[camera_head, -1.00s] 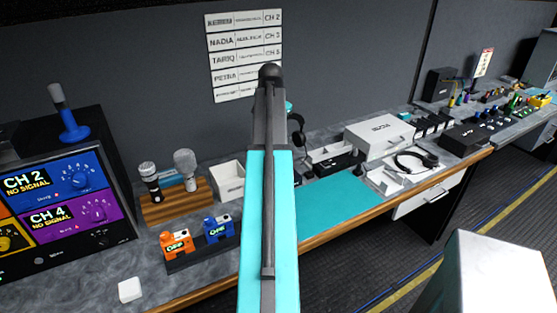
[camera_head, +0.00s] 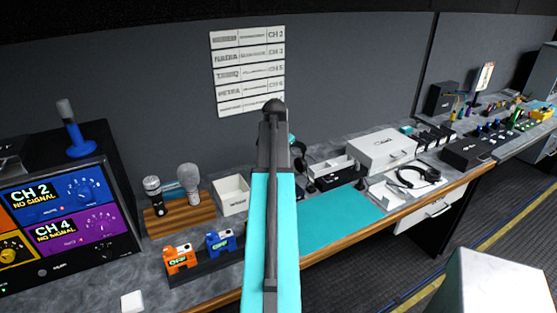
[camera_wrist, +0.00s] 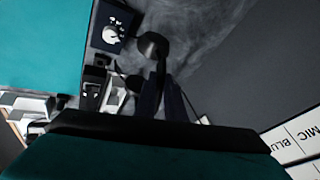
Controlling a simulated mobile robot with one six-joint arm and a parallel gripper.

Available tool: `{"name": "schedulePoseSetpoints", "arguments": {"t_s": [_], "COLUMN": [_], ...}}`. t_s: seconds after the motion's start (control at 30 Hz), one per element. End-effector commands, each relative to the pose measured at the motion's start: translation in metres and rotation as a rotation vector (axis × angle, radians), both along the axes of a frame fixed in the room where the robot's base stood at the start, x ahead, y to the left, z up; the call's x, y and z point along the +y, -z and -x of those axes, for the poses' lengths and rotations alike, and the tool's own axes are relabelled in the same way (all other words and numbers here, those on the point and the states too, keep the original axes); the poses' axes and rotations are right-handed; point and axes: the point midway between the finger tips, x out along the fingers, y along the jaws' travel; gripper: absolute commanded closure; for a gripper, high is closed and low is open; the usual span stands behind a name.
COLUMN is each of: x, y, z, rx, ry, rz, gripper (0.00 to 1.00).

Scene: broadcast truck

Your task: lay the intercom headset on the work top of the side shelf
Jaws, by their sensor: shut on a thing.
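In the wrist view my gripper (camera_wrist: 165,98) points at the grey bench and is shut on a dark headset (camera_wrist: 152,45), of which a round part shows beyond the fingertips. In the head view the gripper is hidden behind my cyan arm. Part of a dark headset (camera_head: 300,152) shows just right of the arm, above the bench; I cannot tell whether it touches anything. A second black headset (camera_head: 413,177) lies at a white tray on the bench. I cannot tell which surface is the side shelf.
A teal mat (camera_head: 340,217) lies bare on the bench. Around it are a white box (camera_head: 380,148), a black divided tray (camera_head: 332,172), orange (camera_head: 180,259) and blue (camera_head: 221,243) units, and microphones in a wooden holder (camera_head: 178,218). A white block (camera_head: 500,285) stands front right.

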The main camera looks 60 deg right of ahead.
Motion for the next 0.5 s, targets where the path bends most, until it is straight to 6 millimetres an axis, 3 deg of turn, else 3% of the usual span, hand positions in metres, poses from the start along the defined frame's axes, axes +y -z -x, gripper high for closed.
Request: {"name": "schedulePoseSetpoints", "arguments": {"t_s": [0.5], "x": [0.0], "y": [0.033], "z": [0.001], "rx": [0.0], "ry": [0.001], "rz": [0.001], "gripper": [1.0]}}
